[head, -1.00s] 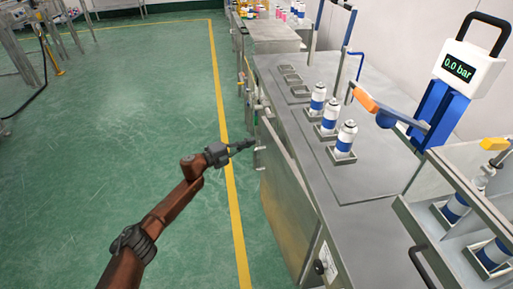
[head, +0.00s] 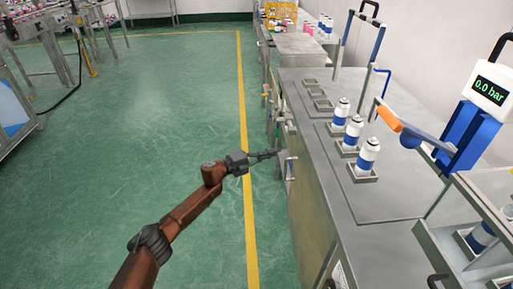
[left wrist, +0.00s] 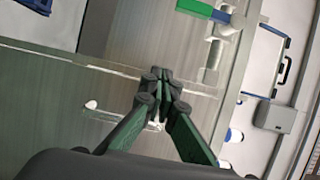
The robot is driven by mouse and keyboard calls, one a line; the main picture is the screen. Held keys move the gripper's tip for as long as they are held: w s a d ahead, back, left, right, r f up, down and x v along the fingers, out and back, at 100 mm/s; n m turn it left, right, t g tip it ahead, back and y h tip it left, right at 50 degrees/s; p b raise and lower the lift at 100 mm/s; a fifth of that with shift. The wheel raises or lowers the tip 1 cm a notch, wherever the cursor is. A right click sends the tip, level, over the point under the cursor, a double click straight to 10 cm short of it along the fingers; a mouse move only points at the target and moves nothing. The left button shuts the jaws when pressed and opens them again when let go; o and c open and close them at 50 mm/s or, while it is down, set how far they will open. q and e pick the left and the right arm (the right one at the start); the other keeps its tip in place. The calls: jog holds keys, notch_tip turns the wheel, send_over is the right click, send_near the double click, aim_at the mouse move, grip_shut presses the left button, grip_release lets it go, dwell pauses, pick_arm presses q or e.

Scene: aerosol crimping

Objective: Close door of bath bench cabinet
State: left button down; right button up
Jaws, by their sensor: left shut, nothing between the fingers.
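The bath bench cabinet (head: 345,238) stands right of centre in the head view, with a grey metal door (head: 305,198) on its aisle-facing front. The door lies about flush with the front; I cannot tell whether it is fully shut. Its bar handle (head: 290,169) is near the far edge and also shows in the left wrist view, partly behind the fingers. My left gripper (head: 278,153) is shut and empty, beside the door's far edge near the handle. In the left wrist view its fingertips (left wrist: 161,76) lie over the panel by a seam; contact is unclear. My right gripper is out of view.
Several white-and-blue cans (head: 366,157) stand in holders on the bench top. A blue gauge stand with a 0.0 bar display (head: 490,91) is at the right.

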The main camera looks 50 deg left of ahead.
pick_arm(q)
jog(key=s+a+b, duration=0.2)
jog(key=a, duration=0.9)
jog(key=shift+s+b, duration=0.25)
jog(key=shift+b, duration=0.1)
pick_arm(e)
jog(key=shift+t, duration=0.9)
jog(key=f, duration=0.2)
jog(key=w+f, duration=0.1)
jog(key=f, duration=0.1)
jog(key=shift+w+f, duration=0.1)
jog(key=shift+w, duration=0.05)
